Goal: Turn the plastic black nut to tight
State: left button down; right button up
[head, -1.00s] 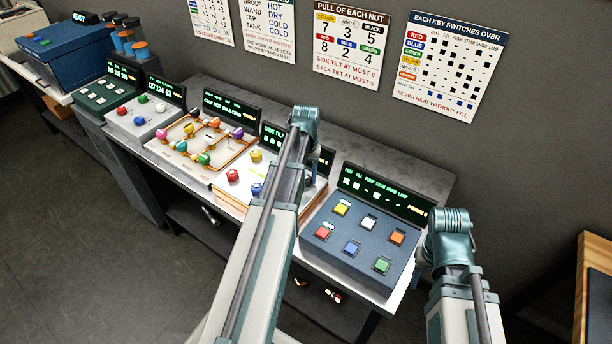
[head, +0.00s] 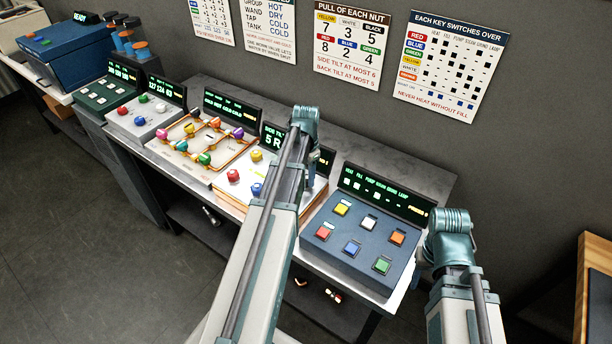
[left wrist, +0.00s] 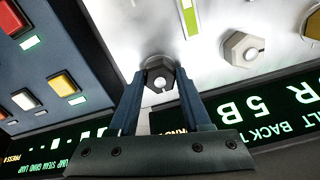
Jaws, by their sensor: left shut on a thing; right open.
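The black nut (left wrist: 160,76) is a dark hexagon with a pale centre on a light metal plate, in the left wrist view. The two fingers of my left gripper (left wrist: 161,88) stand on either side of it and are shut on it. In the head view, my left arm hides this nut and the left gripper. The panel's red nut (head: 233,175) and yellow nut (head: 257,155) stay visible.
A blue key panel (head: 360,244) with coloured buttons stands directly right of my left arm. A panel with orange pipes and coloured knobs (head: 204,158) is to the left. A pale nut (left wrist: 240,48) sits near the black one. Charts (head: 352,45) hang on the wall.

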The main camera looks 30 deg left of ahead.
aim_at(306, 178)
dwell(0.4)
pick_arm(q)
jog(key=shift+c, duration=1.8)
grip_release()
jog(key=shift+r, duration=0.15)
notch_tip(306, 178, up, 14)
jog(key=p, duration=1.4)
jog(key=shift+f, duration=0.2)
jog(key=shift+f, duration=0.1)
